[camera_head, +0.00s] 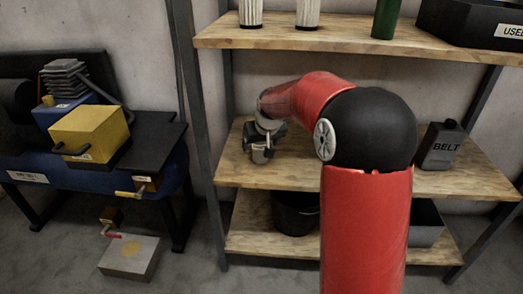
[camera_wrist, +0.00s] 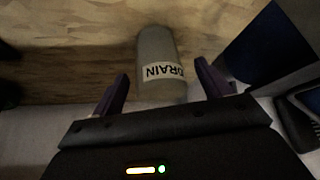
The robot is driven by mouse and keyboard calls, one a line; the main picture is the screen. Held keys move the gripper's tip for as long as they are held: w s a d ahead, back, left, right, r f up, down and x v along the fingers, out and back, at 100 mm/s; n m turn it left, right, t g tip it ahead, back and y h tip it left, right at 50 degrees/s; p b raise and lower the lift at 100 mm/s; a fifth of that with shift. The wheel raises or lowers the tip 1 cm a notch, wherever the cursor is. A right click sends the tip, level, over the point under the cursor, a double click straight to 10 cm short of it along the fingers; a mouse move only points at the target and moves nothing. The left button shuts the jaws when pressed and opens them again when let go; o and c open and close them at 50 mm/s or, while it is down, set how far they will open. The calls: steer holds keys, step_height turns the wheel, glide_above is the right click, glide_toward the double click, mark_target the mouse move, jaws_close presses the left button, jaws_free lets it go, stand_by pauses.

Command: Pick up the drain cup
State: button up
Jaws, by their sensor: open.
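The drain cup (camera_wrist: 156,48) is a grey cylinder with a white label, of which "RAIN" reads clearly in the wrist view. My gripper (camera_wrist: 162,72) is open, with one dark finger on each side of the cup's near end. I cannot tell whether either finger touches it. In the head view my gripper (camera_head: 265,138) is over the left part of the middle wooden shelf. A small metallic cup shape (camera_head: 260,156) shows just under it, partly hidden by the gripper.
The middle shelf (camera_head: 232,172) also holds a dark bottle marked "BELT" (camera_head: 441,145) at right. The upper shelf (camera_head: 300,40) runs above my arm. A black bucket (camera_head: 294,213) stands on the lower shelf. A dark metal post (camera_head: 196,120) is left of the gripper.

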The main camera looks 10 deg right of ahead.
steer(key=x, duration=0.3)
steer(key=shift+f, duration=0.1)
steer(key=shift+c, duration=0.5)
steer(key=c, duration=0.9)
steer(key=shift+c, duration=0.3)
